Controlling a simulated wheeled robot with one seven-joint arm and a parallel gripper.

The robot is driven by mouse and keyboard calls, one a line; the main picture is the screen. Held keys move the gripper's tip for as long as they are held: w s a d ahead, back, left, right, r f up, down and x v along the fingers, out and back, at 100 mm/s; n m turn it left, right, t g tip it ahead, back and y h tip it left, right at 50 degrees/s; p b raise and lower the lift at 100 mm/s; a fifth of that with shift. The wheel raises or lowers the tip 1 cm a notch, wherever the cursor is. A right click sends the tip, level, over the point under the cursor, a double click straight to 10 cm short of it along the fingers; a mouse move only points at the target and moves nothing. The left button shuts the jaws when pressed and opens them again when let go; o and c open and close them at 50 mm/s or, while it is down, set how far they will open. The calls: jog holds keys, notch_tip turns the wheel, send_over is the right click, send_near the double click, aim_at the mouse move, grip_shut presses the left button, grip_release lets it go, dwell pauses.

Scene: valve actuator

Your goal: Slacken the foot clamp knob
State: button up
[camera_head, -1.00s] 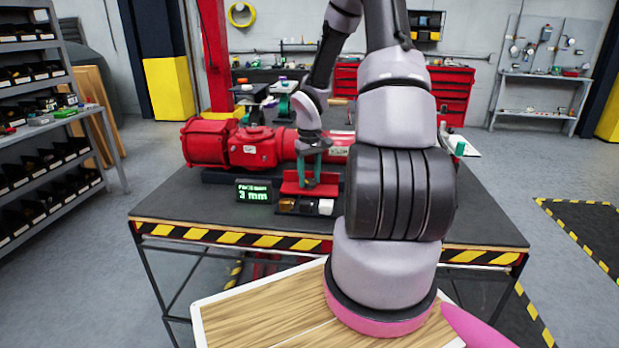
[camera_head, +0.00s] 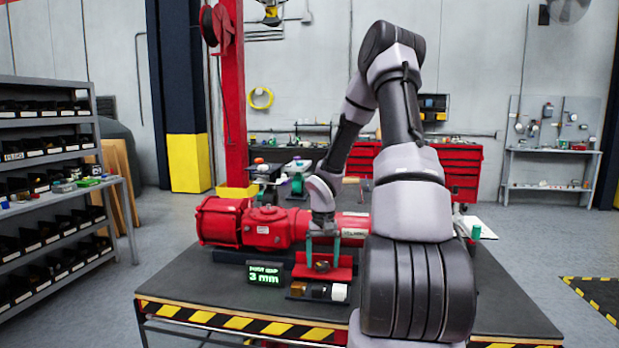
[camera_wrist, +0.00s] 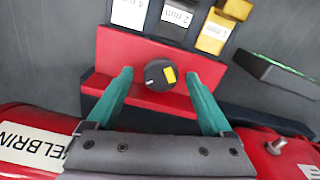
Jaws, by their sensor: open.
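The foot clamp knob (camera_wrist: 160,75) is a dark round knob with a yellow mark, on a red bracket (camera_wrist: 115,48) below the red actuator (camera_head: 270,228). In the head view the knob (camera_head: 322,266) shows small between my fingers. My gripper (camera_wrist: 160,82) is open, with its two green fingers either side of the knob. In the wrist view a gap shows between each finger and the knob. The gripper also shows in the head view (camera_head: 322,262), pointing down in front of the actuator. I cannot tell its exact height over the knob.
A small display (camera_head: 265,274) reading 3 mm stands left of the bracket. Labelled blocks (camera_head: 318,292) lie in a row in front of it; the wrist view shows labels such as 2 mm (camera_wrist: 177,18). The table's striped front edge (camera_head: 240,323) is clear.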

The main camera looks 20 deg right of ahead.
aim_at(322, 264)
jog(key=shift+m, duration=1.1)
notch_tip(322, 264, up, 12)
jog(key=s+a+r+t, duration=0.1)
jog(key=s+a+r, duration=0.2)
jog(key=r, duration=0.3)
jog(key=s+a+r+n+t, duration=0.1)
jog(key=s+a+r, duration=0.2)
jog(key=s+r, duration=0.2)
jog(key=s+a+r+t, duration=0.2)
jog(key=s+a+r, duration=0.2)
jog(key=r, duration=0.3)
jog(key=shift+h, duration=0.3)
jog(key=shift+f, duration=0.1)
